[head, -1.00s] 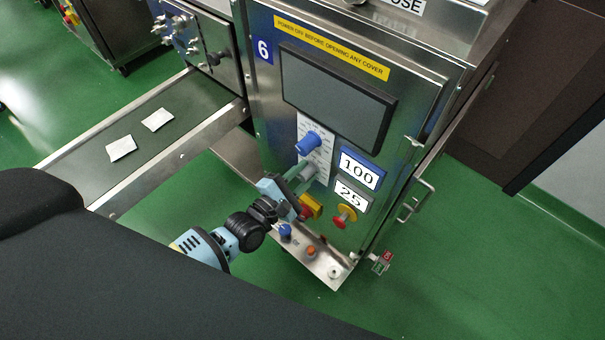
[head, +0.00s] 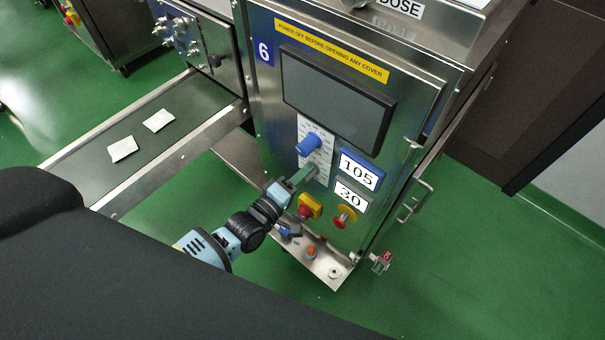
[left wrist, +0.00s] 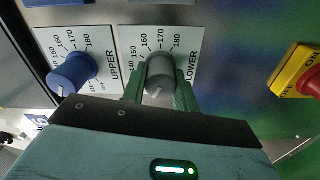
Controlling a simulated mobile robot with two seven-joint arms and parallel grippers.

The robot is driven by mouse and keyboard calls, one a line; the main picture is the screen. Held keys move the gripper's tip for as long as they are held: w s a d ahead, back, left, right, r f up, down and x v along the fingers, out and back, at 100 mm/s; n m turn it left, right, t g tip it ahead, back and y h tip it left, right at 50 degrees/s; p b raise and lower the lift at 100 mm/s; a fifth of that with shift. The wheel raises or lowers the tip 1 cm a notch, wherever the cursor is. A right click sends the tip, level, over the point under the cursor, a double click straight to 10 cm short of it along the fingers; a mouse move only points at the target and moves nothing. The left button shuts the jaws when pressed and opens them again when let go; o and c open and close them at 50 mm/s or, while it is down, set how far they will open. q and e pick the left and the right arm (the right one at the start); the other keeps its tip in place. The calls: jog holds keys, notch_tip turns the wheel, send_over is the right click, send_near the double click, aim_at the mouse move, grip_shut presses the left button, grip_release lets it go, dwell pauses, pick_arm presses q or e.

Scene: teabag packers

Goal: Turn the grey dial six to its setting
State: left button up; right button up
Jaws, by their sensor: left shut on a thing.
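The grey dial (left wrist: 160,70) sits on a white scale plate marked LOWER (left wrist: 190,68) in the left wrist view, with numbers from 140 to 180 around it. My left gripper (left wrist: 160,93) has its green fingers on both sides of the dial and is shut on it. A white pointer line on the dial faces the gripper. In the head view my left gripper (head: 304,176) reaches the panel of the machine marked 6 (head: 263,51). The grey-framed display (head: 350,197) reads 30 and the blue-framed display (head: 358,170) reads 105. My right gripper is not in view.
A blue dial (head: 308,144) on the UPPER scale is just above; it also shows in the left wrist view (left wrist: 72,73). A yellow-and-red switch (head: 309,206) and a red button (head: 344,217) are close below. A conveyor (head: 75,160) with two white packets is at left.

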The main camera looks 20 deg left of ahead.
pick_arm(q)
jog(key=shift+m, duration=1)
jog(key=m, duration=0.2)
jog(key=shift+m+p, duration=0.3)
jog(key=m, duration=0.3)
jog(key=shift+m, duration=0.3)
jog(key=shift+m+p, duration=0.45)
jog(key=shift+m, duration=1.65)
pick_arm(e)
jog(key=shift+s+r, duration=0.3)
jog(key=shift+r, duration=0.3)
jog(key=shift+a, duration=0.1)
pick_arm(q)
jog(key=o, duration=1)
jog(key=shift+s, duration=0.1)
